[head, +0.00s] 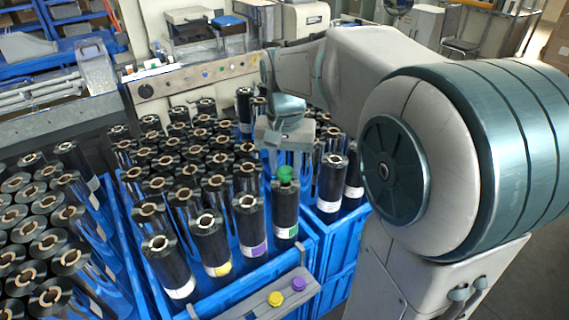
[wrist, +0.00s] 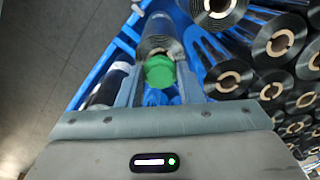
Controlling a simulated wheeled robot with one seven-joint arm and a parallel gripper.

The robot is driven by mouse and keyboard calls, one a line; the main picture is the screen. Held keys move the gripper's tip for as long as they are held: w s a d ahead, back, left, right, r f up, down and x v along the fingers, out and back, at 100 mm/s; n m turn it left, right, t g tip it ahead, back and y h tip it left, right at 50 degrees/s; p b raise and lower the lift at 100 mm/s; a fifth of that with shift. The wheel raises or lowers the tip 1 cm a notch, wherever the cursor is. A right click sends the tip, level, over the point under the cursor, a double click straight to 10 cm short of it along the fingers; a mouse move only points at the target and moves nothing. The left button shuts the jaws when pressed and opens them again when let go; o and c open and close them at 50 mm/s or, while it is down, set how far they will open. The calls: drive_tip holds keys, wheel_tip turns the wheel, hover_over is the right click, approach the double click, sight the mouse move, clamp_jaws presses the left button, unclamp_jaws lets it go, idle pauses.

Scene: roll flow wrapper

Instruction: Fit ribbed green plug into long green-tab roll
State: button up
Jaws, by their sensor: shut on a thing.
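The green plug (head: 286,173) is held between the fingers of my gripper (head: 284,160). It shows in the wrist view (wrist: 160,72) between the two fingertips (wrist: 158,90), where its ribs are hard to make out. The long dark roll with the green tab (head: 286,210) stands upright in the blue crate, directly below the plug. In the head view the plug is at the roll's top end and covers its core opening. I cannot tell whether the plug is touching the roll or partly inside it. A roll (wrist: 158,40) shows just beyond the plug in the wrist view.
Rolls with a purple tab (head: 251,222) and a yellow tab (head: 211,240) stand close on the left. Many other rolls fill the blue crates (head: 235,290). A grey holder at the front carries a yellow plug (head: 276,298) and a purple plug (head: 298,284).

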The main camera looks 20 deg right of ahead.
drive_tip(key=shift+f+b, duration=0.75)
drive_tip(key=shift+f, duration=0.3)
drive_tip(key=shift+r, duration=0.25)
drive_tip(key=shift+r+p, duration=0.5)
drive_tip(key=shift+p, duration=0.15)
drive_tip(key=shift+r, duration=0.1)
idle(0.9)
drive_tip(key=o, duration=0.7)
drive_tip(key=shift+c, duration=0.2)
